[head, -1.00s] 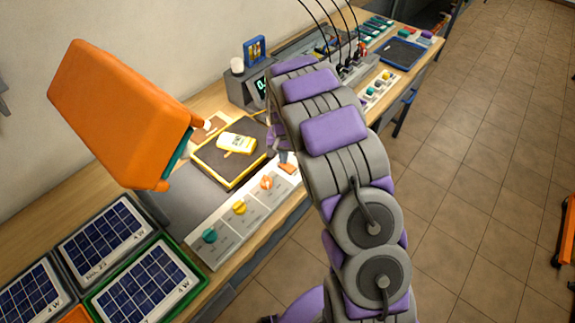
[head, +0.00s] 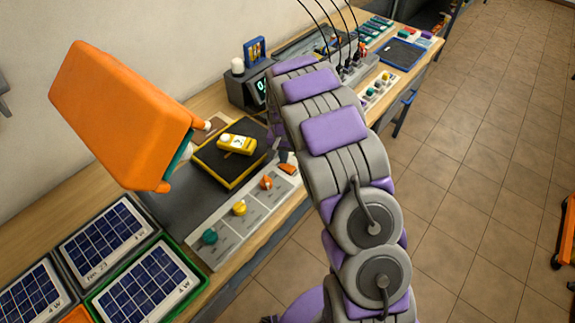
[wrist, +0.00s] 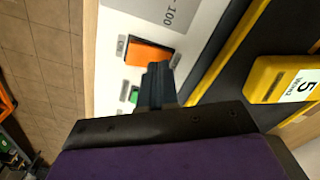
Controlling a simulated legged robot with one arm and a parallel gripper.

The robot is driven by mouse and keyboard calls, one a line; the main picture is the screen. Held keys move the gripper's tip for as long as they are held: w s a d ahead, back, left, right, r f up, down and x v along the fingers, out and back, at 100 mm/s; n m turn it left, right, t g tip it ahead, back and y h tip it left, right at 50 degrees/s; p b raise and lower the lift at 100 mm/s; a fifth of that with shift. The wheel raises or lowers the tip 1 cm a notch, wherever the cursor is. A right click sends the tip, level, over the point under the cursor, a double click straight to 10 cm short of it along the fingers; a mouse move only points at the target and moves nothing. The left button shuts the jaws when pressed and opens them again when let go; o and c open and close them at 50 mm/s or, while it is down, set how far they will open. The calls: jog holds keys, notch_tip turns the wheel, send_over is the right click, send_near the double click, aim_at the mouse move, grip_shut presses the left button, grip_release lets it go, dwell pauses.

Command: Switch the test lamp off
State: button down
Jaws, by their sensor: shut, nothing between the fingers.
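The test lamp's large orange housing (head: 125,115) hangs over the left part of the bench in the head view. No bright light falls on the bench beneath it. An orange rocker switch (head: 288,169) sits at the far end of the grey control panel (head: 222,250). The switch also shows in the wrist view (wrist: 150,54), with a small green piece beside it. My gripper (wrist: 158,72) is shut and empty, its tips right at the switch's edge; I cannot tell whether they touch. In the head view my arm hides most of the gripper.
The panel carries teal (head: 209,236), yellow (head: 239,207) and orange (head: 266,182) knobs. A yellow device (head: 237,143) lies on a black, yellow-edged pad (head: 215,172). Solar panels (head: 145,285) lie at the near left. Cables hang behind my arm.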

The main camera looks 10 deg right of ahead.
jog(key=shift+r+p, duration=0.95)
jog(key=shift+r, duration=2)
